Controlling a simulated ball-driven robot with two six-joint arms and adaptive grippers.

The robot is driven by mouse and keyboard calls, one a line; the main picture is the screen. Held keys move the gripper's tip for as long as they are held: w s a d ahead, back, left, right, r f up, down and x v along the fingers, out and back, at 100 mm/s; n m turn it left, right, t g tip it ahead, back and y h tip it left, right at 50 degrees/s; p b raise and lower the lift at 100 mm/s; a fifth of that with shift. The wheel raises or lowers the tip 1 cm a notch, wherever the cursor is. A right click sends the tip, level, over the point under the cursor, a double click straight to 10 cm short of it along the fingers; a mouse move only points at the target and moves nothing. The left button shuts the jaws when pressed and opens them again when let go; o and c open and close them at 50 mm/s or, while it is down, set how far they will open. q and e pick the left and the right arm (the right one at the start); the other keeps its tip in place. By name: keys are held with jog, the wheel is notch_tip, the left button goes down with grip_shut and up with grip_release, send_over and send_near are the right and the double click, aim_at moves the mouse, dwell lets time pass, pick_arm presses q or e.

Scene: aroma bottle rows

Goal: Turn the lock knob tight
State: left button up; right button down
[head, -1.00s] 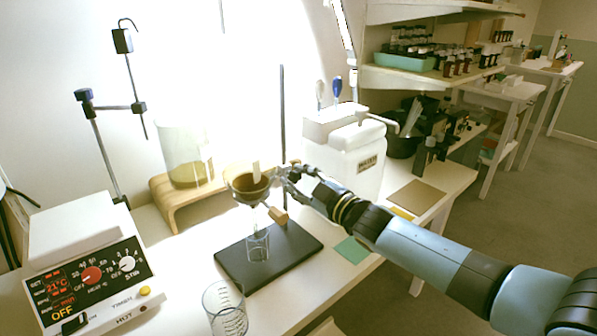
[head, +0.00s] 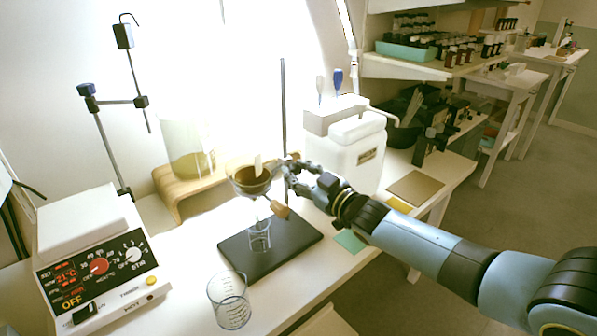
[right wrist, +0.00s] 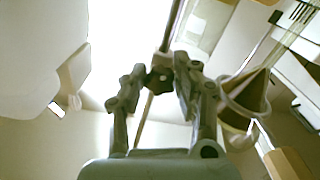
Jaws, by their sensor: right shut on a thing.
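The lock knob (right wrist: 159,79) is a small dark knob at the upright metal rod (head: 283,110), seen between my fingertips in the right wrist view. My right gripper (head: 287,172) is at the rod, just right of the funnel; it also shows in the right wrist view (right wrist: 160,77). It is shut on the knob, one finger on each side. In the head view the fingers hide the knob. A glass funnel (head: 245,190) with brown contents sits beside the rod. My left gripper is out of view.
A small beaker (head: 260,236) stands on the black stand base (head: 290,243) below the funnel. A tan piece (head: 279,209) hangs below my gripper. A larger beaker (head: 229,302) stands in front. A hotplate (head: 95,262) is at left, a white container (head: 345,150) behind my gripper.

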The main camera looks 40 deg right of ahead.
jog(key=c, duration=1)
grip_release()
jog(key=s, duration=1.2)
jog(key=shift+d, duration=0.45)
